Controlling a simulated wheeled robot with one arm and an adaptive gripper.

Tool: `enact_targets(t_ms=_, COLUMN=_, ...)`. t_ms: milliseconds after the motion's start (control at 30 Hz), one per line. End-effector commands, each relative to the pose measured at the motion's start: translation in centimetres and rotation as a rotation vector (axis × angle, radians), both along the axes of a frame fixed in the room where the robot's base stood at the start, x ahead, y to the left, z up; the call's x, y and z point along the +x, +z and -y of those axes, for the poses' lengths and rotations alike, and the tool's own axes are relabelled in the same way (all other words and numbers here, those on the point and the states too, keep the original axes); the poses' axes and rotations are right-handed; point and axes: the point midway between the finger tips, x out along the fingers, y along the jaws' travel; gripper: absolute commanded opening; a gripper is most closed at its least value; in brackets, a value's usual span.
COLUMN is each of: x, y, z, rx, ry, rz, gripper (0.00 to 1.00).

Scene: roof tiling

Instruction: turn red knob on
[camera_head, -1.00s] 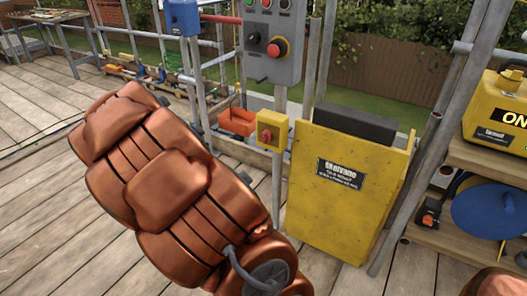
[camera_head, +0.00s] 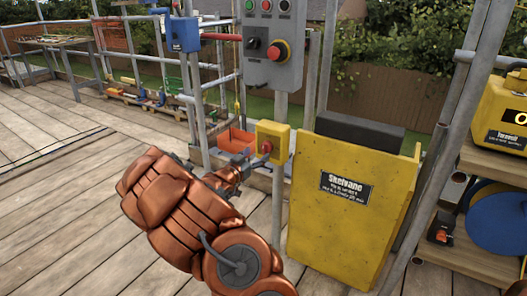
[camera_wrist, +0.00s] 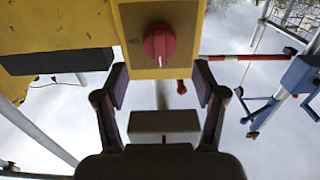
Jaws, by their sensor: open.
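The red knob (camera_head: 266,147) sits on the front of a small yellow box (camera_head: 275,131) fixed to a grey post. In the wrist view the red knob (camera_wrist: 159,44) stands with its grip bar roughly vertical, on a grey plate. My gripper (camera_head: 256,162) is just in front of the box, at its left. In the wrist view my gripper (camera_wrist: 160,73) is open, its two fingers spread left and right below the knob. The knob lies centred ahead of the gap, and no contact shows.
A grey control panel (camera_head: 262,72) with a black switch (camera_head: 252,44) and a red button (camera_head: 278,51) is above. A yellow panel (camera_head: 336,230) stands right of the post. Scaffold tubes and a blue box (camera_head: 183,33) are to the left.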

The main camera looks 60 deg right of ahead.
Motion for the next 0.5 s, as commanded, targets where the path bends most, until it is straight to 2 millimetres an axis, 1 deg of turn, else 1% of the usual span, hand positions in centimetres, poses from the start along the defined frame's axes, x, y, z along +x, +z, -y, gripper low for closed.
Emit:
enact_targets(t_ms=33, x=-0.1, y=-0.1, z=0.6, rx=-0.001, ry=-0.002, rz=0.001, gripper=0.70)
enact_targets(t_ms=300, x=0.0, y=-0.1, z=3.2, rx=-0.001, ry=-0.002, rz=0.000, gripper=0.70)
enact_targets(t_ms=500, x=0.2, y=0.0, z=4.7, rx=0.000, ry=0.001, rz=0.000, gripper=0.70)
